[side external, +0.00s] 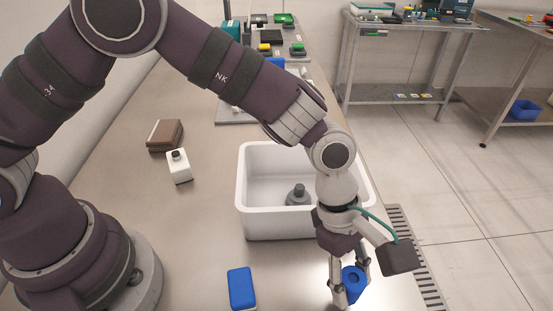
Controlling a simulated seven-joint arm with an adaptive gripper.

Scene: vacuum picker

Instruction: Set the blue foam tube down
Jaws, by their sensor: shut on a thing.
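The blue foam tube (354,282) is short, with a hole in its top end. It is between the fingers of my gripper (350,283), near the front right edge of the table. My gripper points down and is shut on the tube. The tube looks roughly upright. I cannot tell whether its bottom end touches the table, as the fingers hide part of it.
A white bin (275,224) holding a grey object (298,195) stands behind my gripper. A blue block (242,288) lies to the left. Bare table lies between the blue block and my gripper.

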